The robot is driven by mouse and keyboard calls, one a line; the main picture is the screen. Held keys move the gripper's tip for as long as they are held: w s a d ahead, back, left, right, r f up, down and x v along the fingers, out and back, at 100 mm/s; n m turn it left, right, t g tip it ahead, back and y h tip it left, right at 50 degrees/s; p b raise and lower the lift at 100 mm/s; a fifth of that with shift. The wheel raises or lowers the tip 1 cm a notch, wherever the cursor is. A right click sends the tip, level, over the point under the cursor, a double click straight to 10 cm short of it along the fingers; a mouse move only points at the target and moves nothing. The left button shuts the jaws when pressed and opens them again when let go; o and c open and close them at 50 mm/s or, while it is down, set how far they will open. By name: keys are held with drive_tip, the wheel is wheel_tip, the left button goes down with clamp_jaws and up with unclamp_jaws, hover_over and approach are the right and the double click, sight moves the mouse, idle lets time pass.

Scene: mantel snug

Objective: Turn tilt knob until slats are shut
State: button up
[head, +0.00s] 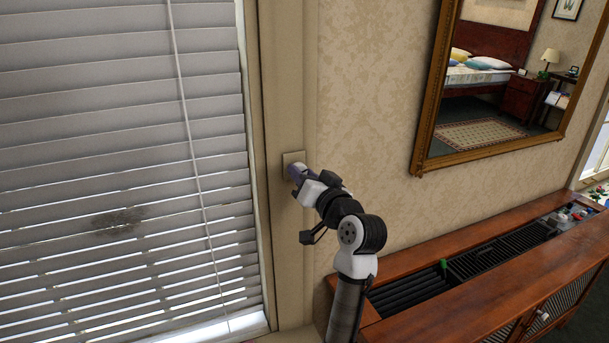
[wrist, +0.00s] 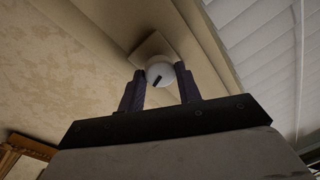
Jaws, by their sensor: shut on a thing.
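The tilt knob (wrist: 159,73) is a round white knob with a dark mark, on a square beige plate (head: 293,160) on the window frame. The plate also shows in the wrist view (wrist: 152,47). My gripper (wrist: 160,82) has its two purple-grey fingers on either side of the knob and is shut on it. In the head view my gripper (head: 295,172) hides the knob. The blind's slats (head: 110,150) hang at the left. The upper slats look nearly closed; bright gaps show between the lower ones.
A thin cord (head: 190,140) hangs down the blind. A gold-framed mirror (head: 428,90) hangs on the patterned wall at the right. A wooden cabinet (head: 440,328) with a dark grille top stands below it. The wall between plate and mirror is bare.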

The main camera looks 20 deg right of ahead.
drive_tip(key=o, duration=1)
drive_tip(key=shift+c, duration=0.2)
drive_tip(key=s+d+b, duration=0.1)
drive_tip(key=s+b, duration=0.3)
drive_tip(key=s, duration=0.9)
drive_tip(key=shift+s+d+f, duration=0.35)
drive_tip(key=shift+f, duration=0.05)
